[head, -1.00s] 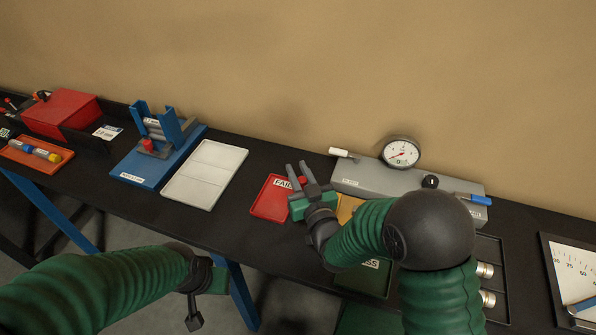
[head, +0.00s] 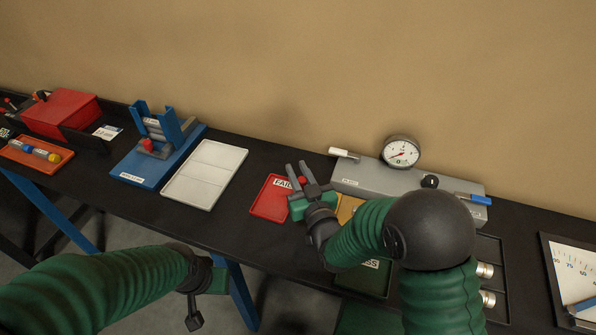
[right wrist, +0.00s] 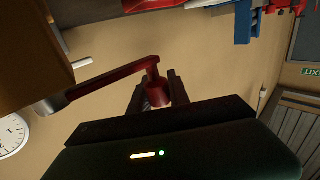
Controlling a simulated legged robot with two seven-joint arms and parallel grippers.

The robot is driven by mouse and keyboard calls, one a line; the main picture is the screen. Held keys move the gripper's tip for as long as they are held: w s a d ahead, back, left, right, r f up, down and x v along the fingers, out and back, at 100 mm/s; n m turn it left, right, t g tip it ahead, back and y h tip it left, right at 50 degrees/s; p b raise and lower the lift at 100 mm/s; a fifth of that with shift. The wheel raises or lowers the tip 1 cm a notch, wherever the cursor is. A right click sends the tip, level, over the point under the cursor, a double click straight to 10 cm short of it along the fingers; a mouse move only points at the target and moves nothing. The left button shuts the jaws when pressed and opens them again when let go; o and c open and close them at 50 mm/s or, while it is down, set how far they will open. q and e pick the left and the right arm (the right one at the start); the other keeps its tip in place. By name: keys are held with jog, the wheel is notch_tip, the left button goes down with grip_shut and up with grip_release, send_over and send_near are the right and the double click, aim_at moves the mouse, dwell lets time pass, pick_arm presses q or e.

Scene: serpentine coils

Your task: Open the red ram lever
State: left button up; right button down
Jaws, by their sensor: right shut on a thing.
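The red ram lever shows in the right wrist view as a red arm (right wrist: 105,77) running from a pivot at the left to a red knob (right wrist: 156,91). My right gripper (right wrist: 160,90) is shut on that knob, one dark finger on each side. In the head view the right gripper (head: 300,170) stands over the red tray, with the red knob (head: 303,181) showing between its grey fingers. My own arm hides most of the lever in the head view. My left gripper (head: 205,292) hangs at the lower left, in front of the bench, its fingers not clear.
A grey housing (head: 365,178) with a dial gauge (head: 400,152) stands right of the gripper. A red tray (head: 270,202), a white tray (head: 206,172) and a blue stand (head: 148,168) lie to its left. Bare black bench (head: 225,215) shows between the trays.

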jog(key=shift+s+f, duration=0.1)
jog(key=shift+s+a+n+g+y+b, duration=0.2)
jog(key=shift+s+n+g+y+b, duration=0.2)
jog(key=shift+s+n+g+y, duration=0.7)
jog(key=shift+s+a+n+g+y+b, duration=0.25)
jog(key=shift+s+n+g+y+b, duration=0.35)
jog(key=shift+y, duration=0.75)
jog(key=shift+s+a+n+g+y+b, duration=0.2)
jog(key=shift+s+n+g+y, duration=0.6)
jog(key=shift+n+y, duration=0.45)
jog(key=shift+w, duration=0.1)
jog(key=c, duration=1.2)
grip_release()
jog(key=shift+c, duration=0.2)
